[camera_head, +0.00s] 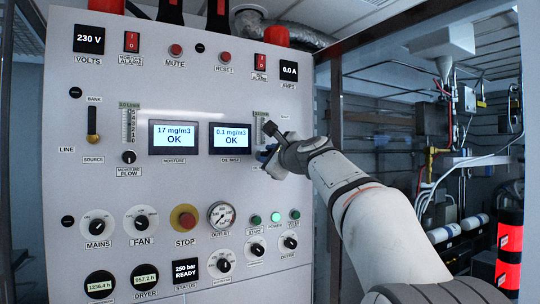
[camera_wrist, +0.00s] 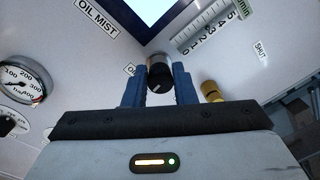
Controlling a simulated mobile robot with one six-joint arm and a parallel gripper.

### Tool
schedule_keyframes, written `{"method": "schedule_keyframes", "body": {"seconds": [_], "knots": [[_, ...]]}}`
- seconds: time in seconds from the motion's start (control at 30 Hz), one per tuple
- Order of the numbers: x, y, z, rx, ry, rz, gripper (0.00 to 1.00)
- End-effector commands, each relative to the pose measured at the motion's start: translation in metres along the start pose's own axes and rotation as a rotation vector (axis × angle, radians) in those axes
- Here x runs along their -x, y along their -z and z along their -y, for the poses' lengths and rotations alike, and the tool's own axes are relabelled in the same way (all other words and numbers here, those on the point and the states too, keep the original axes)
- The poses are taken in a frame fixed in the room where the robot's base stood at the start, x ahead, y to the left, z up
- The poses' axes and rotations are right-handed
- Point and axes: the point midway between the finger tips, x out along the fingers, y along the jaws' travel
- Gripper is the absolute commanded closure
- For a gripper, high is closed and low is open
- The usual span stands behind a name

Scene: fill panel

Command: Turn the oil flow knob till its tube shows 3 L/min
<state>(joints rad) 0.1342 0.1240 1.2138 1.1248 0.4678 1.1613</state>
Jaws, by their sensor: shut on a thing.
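The oil flow knob (camera_wrist: 159,74), black with a light mark, sits between the blue fingers of my gripper (camera_wrist: 160,84) in the wrist view. The fingers are shut on it from both sides. The tube (camera_head: 261,126) also shows in the head view, too small to read.
The oil mist display (camera_head: 231,139) reads 0.1 mg/m3 OK. A brass-coloured fitting (camera_wrist: 211,91) is close to the right of my fingers. The moisture flow knob (camera_head: 129,157) and its tube (camera_head: 130,124) are at the left. A red stop button (camera_head: 184,218) is lower down.

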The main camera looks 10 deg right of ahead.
Motion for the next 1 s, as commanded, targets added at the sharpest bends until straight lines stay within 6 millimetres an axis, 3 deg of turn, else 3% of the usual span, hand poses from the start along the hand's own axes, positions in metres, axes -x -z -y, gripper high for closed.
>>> {"method": "schedule_keyframes", "body": {"seconds": [0.63,0.67,0.9,1.0], "knots": [[-0.001,0.003,0.0,0.048,0.002,-0.004,0.98],[-0.001,0.003,0.0,0.048,0.002,-0.004,0.73],[0.004,-0.003,0.0,0.05,0.004,0.002,0.54],[0.01,-0.01,0.0,0.054,0.007,0.005,0.54]]}}
